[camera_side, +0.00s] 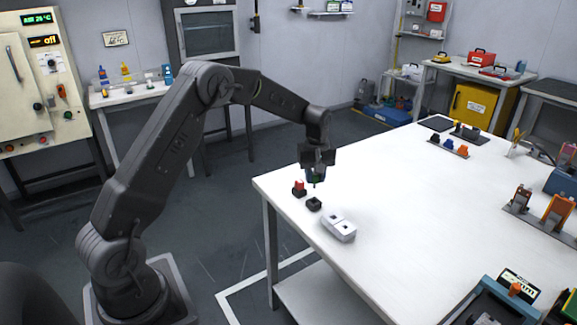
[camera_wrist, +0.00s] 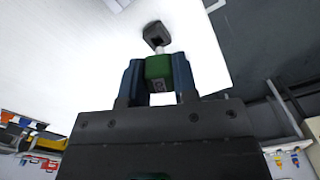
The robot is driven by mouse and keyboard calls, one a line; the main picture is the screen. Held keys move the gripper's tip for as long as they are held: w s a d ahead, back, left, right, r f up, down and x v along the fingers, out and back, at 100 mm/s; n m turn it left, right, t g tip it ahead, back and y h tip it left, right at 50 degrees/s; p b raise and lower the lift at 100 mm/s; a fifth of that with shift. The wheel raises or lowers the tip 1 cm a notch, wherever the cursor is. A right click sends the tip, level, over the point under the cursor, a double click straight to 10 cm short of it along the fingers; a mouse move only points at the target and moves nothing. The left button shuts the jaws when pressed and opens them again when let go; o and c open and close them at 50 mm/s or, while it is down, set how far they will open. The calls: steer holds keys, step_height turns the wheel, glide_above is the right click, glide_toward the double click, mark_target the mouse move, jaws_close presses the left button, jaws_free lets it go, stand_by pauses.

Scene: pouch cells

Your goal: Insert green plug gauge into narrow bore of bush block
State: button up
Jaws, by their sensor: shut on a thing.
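The green plug gauge (camera_wrist: 158,68) is held between the blue fingers of my gripper (camera_wrist: 160,80) in the wrist view. Its pale pin points toward a dark block with a square opening (camera_wrist: 155,36). In the side view my gripper (camera_side: 316,178) is above the table's near left corner, and only a little green shows between the fingers. The bush block (camera_side: 338,229), pale with two dark openings on top, lies to the lower right, apart from the gauge. I cannot tell which bore is narrower.
The small dark block (camera_side: 314,204) stands empty between my gripper and the bush block. Another dark block with a red piece (camera_side: 299,188) stands close to my gripper's left. The white table (camera_side: 420,215) is clear around the bush block's right side.

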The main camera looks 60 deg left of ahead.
steer(key=w+d+m, duration=0.2)
steer(key=d+m, duration=0.2)
steer(key=d, duration=0.7)
steer(key=shift+w+d+f, duration=0.25)
steer(key=shift+w+f, duration=0.1)
steer(key=shift+f, duration=0.05)
glide_above(346, 220)
steer(key=s+d, duration=0.2)
steer(key=shift+f, duration=2.9)
steer(key=shift+f, duration=1.7)
steer(key=o, duration=1)
steer(key=shift+r, duration=0.1)
step_height(346, 220, up, 14)
steer(key=shift+f, duration=0.15)
